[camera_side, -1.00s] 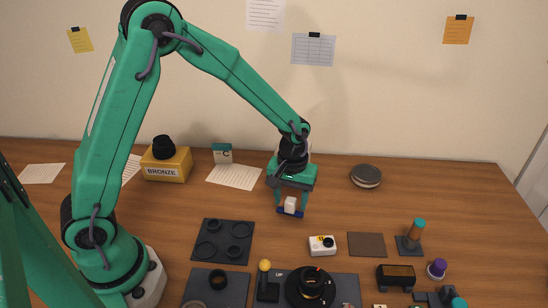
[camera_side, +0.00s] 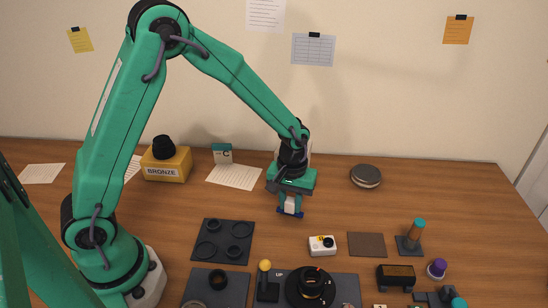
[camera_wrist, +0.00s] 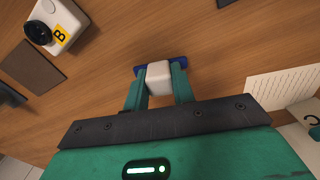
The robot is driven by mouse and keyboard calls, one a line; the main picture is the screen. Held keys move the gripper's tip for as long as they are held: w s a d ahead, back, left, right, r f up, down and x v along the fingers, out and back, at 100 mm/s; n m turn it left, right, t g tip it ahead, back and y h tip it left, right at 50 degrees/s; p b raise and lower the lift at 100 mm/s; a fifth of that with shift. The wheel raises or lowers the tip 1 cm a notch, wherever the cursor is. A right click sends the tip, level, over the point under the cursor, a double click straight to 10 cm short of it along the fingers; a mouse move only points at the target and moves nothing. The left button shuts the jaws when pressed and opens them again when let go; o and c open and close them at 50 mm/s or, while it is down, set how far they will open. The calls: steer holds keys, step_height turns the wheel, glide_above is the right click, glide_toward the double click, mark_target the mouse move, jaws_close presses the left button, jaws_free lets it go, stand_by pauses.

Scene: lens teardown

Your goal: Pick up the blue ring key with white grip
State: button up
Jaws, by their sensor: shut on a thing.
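The ring key has a white block grip (camera_wrist: 158,76) and a dark blue base (camera_wrist: 182,63). It also shows in the side view as a white grip (camera_side: 291,203) over a blue base (camera_side: 290,213). My gripper (camera_side: 290,201) points down at the back middle of the table. Its two green fingers are shut on the white grip, one on each side, as the wrist view (camera_wrist: 158,84) shows. I cannot tell whether the blue base touches the table.
A white box with a black knob (camera_side: 322,245) and a brown pad (camera_side: 367,245) lie to the front right. A dark tray with rings (camera_side: 222,241) lies front left. A round grey tin (camera_side: 366,175) stands to the right. The table around the key is bare.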

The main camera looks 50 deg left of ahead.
mark_target(291, 201)
steer(key=shift+r, duration=0.15)
steer(key=shift+r, duration=0.55)
steer(key=r, duration=0.3)
steer(key=shift+s+d, duration=0.2)
steer(key=shift+d, duration=0.05)
steer(key=s+d+r, duration=0.6)
steer(key=s+d, duration=0.1)
steer(key=d, duration=0.1)
steer(key=shift+d+r, duration=0.2)
steer(key=shift+r, duration=0.1)
